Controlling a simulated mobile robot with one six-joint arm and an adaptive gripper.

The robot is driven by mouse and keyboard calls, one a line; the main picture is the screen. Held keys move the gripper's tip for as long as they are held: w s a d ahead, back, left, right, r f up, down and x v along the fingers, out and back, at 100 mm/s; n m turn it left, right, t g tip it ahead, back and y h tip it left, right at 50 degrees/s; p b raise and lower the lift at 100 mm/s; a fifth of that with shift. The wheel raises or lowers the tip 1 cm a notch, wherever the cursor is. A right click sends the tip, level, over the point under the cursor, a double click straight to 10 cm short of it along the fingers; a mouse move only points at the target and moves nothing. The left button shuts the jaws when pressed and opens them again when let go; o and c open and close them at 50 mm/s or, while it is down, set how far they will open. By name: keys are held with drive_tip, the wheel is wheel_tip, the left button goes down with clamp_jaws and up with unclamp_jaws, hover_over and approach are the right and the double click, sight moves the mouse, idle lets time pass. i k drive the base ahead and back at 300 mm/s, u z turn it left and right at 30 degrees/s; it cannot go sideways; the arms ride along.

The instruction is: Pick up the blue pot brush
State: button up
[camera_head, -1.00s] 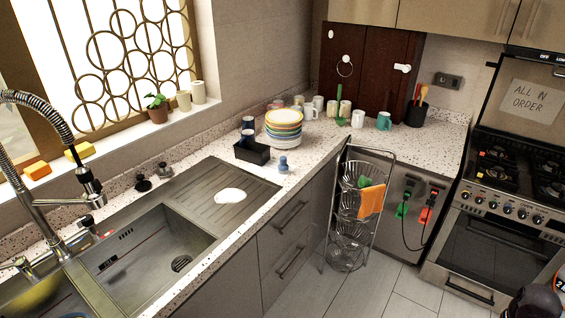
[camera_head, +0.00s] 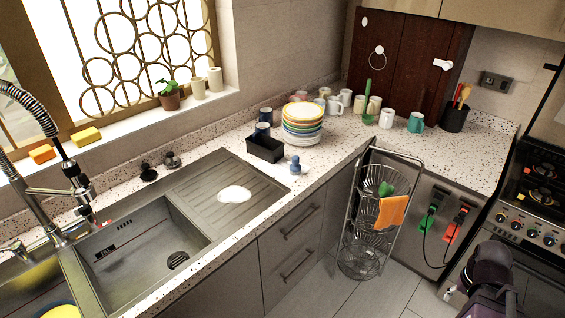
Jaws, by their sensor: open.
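The blue pot brush (camera_head: 295,165) appears to be the small blue item with a rounded knob on top. It stands upright on the speckled counter (camera_head: 325,165), near the counter's front edge. It is to the right of the black caddy and in front of the plate stack, apart from both. Nothing covers it. Dark links of my arm (camera_head: 490,268) show at the lower right, in front of the oven and well away from the brush. My gripper's fingers cannot be made out.
A black caddy (camera_head: 265,149) and a stack of coloured plates (camera_head: 303,123) stand close behind the brush. The sink drainboard (camera_head: 205,189) with a white item lies to the left. A wire basket rack (camera_head: 365,230) with an orange cloth stands on the floor in front of the cabinets.

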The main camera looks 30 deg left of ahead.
sight(295, 167)
drive_tip(key=u, duration=0.8)
drive_tip(key=i, duration=0.95)
drive_tip(key=u, duration=0.6)
